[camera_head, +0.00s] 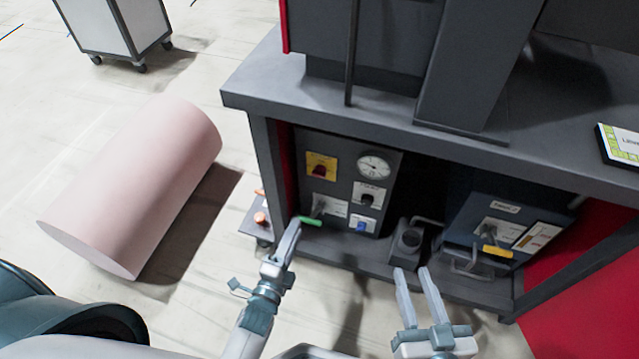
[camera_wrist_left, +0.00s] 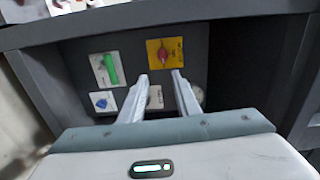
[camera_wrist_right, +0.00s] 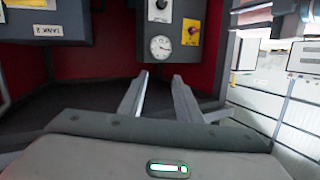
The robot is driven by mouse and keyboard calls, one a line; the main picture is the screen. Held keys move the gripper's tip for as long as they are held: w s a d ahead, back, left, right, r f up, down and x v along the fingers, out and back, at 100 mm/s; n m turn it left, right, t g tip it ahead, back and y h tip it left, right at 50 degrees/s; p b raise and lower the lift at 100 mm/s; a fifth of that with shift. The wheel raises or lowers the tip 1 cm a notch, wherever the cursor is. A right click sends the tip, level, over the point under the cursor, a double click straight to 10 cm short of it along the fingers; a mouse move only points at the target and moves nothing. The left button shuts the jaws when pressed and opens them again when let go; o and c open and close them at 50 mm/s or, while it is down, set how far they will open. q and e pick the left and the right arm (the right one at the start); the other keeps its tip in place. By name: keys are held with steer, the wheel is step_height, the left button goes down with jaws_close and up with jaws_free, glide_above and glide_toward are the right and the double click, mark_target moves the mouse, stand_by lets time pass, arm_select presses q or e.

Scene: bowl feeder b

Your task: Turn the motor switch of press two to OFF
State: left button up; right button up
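A dark control panel (camera_head: 344,165) stands on the lower shelf of the grey bench. It carries a red knob on a yellow plate (camera_head: 321,167), a round gauge, a black knob (camera_head: 367,198), a green-handled lever (camera_head: 309,220) and a blue knob (camera_head: 361,226). The labels are too small to read, so I cannot tell which is the motor switch. My left gripper (camera_head: 293,224) is near the green lever in the head view; its fingers are apart and empty, pointing toward the red knob (camera_wrist_left: 163,55) in the left wrist view. My right gripper (camera_head: 411,270) is open and empty, in front of the shelf.
A blue-grey tank box (camera_head: 490,210) with a yellow-handled lever sits right on the shelf. A small dark cup-like fitting (camera_head: 408,241) stands between it and the panel. The bench top (camera_head: 300,95) overhangs them. A large pink cylinder (camera_head: 140,180) lies on the floor at left.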

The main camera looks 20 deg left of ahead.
mark_target(318, 176)
arm_select(q)
steer(key=shift+w+r, duration=0.15)
steer(key=shift+r, duration=0.1)
arm_select(e)
steer(key=shift+r, duration=0.45)
